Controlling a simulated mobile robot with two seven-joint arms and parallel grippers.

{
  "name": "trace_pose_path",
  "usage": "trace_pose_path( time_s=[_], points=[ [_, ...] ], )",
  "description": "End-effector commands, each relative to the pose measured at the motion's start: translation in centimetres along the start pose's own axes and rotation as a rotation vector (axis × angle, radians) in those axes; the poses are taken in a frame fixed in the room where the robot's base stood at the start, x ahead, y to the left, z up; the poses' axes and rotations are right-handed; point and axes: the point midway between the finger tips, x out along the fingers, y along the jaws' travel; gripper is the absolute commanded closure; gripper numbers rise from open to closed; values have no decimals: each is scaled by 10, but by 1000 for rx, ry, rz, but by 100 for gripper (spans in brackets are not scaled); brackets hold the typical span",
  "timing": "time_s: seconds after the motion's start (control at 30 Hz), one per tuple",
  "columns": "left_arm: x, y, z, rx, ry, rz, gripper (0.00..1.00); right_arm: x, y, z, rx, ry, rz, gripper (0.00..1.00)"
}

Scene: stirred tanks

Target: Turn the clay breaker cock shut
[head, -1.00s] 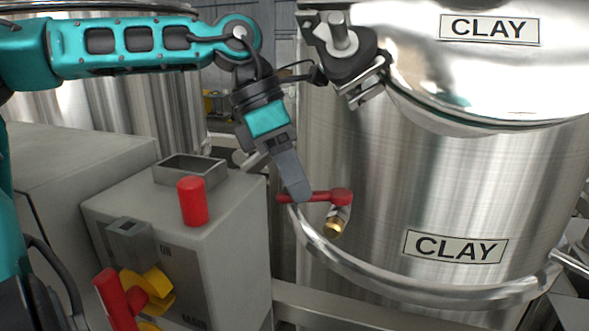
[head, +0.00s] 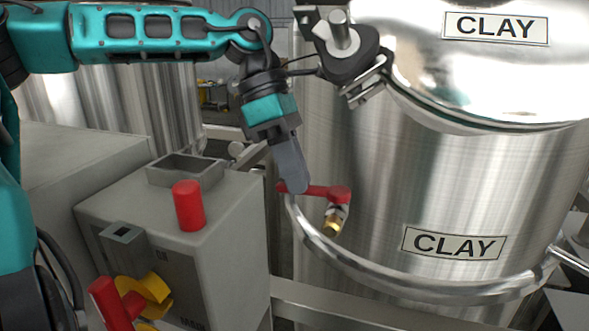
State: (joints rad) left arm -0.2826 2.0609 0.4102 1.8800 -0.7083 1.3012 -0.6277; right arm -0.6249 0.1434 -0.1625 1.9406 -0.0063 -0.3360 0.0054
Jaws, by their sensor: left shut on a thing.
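The clay breaker tank (head: 400,190) is a large steel vessel with CLAY labels on its lid and side. Its cock (head: 335,220) has a brass spout low on the tank's left side and a red lever handle (head: 325,192) that points left, across the spout. My left gripper (head: 295,188) reaches down from the upper left and is shut on the free end of the red handle. Its near finger hides part of that end. My right gripper is not in view.
A grey box (head: 235,230) with a red cylinder (head: 188,205) on top stands at lower left, with a red-and-yellow handle (head: 135,300) on its front. A steel rail (head: 410,287) curves around the tank below the cock. A lid clamp (head: 345,50) juts out above.

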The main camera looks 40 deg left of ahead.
Motion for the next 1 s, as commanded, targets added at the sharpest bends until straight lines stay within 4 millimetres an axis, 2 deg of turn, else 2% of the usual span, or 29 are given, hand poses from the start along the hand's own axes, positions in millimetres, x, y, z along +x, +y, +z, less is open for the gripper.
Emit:
trace_pose_path(
  time_s=[0.1, 0.13, 0.4, 0.63, 0.73, 0.87, 1.0],
  points=[
    [-1, 0, 1, 0, -3, 3, 100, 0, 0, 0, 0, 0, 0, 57],
    [-1, 0, 1, -1, -3, 3, 82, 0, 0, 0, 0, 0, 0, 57],
    [0, 0, 0, -1, -2, 2, 58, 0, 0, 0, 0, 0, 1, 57],
    [-1, 0, 0, -1, -1, 1, 58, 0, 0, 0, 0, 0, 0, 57],
    [-7, 1, 1, -1, -3, 4, 58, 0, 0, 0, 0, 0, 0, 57],
    [-27, 1, 1, -1, -4, 7, 58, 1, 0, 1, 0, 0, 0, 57],
    [-60, 1, 1, -2, -4, 7, 58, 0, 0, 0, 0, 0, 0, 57]
  ],
)
